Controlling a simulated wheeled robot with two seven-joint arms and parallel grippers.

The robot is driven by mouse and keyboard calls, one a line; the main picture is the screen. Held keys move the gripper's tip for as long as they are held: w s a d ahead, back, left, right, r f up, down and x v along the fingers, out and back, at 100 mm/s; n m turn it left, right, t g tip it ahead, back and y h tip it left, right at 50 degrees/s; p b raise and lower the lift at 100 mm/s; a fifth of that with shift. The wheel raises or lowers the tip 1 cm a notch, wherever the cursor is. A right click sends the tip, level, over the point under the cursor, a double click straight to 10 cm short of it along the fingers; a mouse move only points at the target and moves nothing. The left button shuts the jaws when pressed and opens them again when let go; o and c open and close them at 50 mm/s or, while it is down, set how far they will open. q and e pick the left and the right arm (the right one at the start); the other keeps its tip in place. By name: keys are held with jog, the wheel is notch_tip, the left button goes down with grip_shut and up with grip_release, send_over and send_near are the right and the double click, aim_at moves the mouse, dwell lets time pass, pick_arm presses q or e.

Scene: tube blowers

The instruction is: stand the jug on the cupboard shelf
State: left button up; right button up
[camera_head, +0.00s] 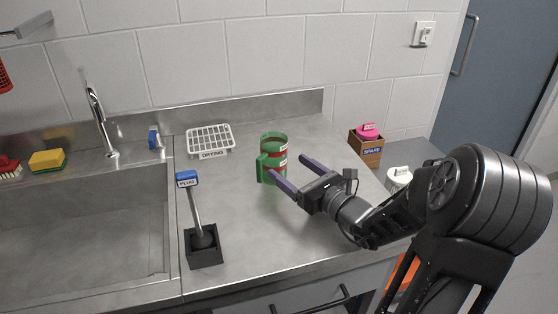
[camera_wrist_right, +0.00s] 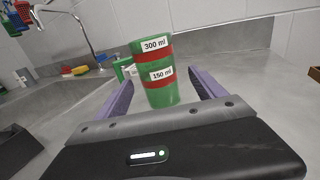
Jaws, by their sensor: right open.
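The jug (camera_head: 273,158) is green with red bands and stands upright on the steel counter, with its handle towards the left. In the right wrist view the jug (camera_wrist_right: 158,85) carries labels "300 ml" and "150 ml". My right gripper (camera_head: 288,174) is open, its purple fingers pointing at the jug from the front right. In the right wrist view the jug shows between the two fingers, beyond the gripper body; I cannot tell whether they touch it. My left gripper is not in view. No open cupboard shelf can be made out.
A white rack labelled "DRYING" (camera_head: 209,140) lies behind left of the jug. A brown box (camera_head: 366,150) with a pink item stands right.

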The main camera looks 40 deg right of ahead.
jog(key=shift+s+d, duration=0.1)
jog(key=shift+s, duration=1.15)
